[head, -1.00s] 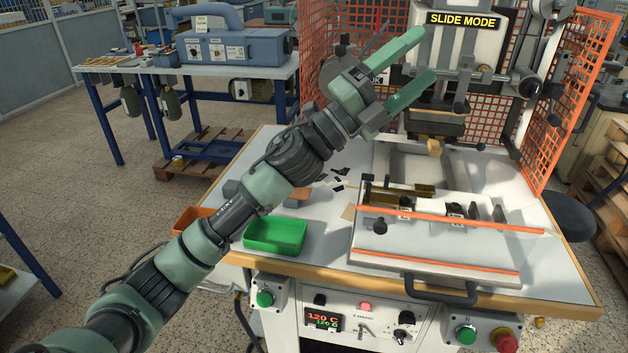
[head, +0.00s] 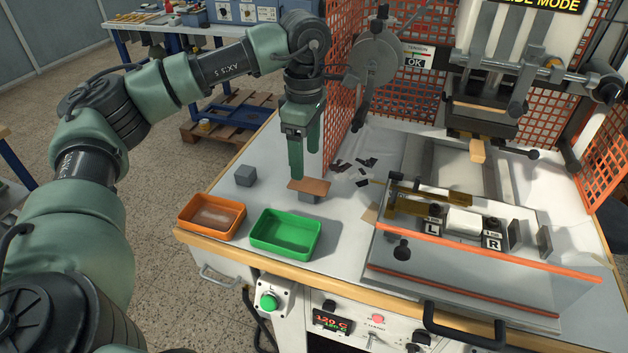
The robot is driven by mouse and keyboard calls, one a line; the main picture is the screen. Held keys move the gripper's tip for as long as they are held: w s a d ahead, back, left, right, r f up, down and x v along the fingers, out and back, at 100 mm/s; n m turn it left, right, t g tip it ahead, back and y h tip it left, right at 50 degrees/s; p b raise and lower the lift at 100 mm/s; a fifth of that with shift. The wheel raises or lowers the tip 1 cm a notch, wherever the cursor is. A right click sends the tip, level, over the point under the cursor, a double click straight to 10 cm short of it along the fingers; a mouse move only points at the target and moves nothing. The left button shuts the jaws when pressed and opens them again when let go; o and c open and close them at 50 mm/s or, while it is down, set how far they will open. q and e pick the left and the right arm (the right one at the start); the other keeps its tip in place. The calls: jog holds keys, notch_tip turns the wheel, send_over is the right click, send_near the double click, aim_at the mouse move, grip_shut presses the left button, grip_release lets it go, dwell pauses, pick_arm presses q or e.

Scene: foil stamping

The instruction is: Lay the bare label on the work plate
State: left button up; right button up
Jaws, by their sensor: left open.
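A flat copper-brown piece (head: 309,186), which looks like the bare label, lies on a small grey block (head: 309,198) on the bench. My left gripper (head: 304,172) points down with its fingers open, close to the brown piece's back-left edge; I cannot tell whether they touch. The work plate seems to be the pale block (head: 463,222) between the L and R marks on the slanted metal fixture (head: 480,274) at right. Brass-coloured bars (head: 410,206) lie behind it. My right gripper is not in view.
An orange tray (head: 238,221) with a brownish inside and a green tray (head: 285,252) stand at the bench's front left. Another grey block (head: 245,176) stands nearby. Dark scraps (head: 367,162) lie behind. The press head (head: 480,122) and orange mesh guard (head: 344,128) stand at the back.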

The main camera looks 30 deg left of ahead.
aim_at(309, 185)
pick_arm(q)
jog(key=f, duration=0.1)
jog(key=f+p, duration=0.1)
jog(key=f, duration=0.1)
jog(key=w+f+p, duration=0.1)
jog(key=f, duration=0.1)
jog(key=shift+f, duration=0.65)
jog(key=c, duration=1.5)
jog(key=shift+c, duration=0.2)
jog(key=shift+r, duration=0.1)
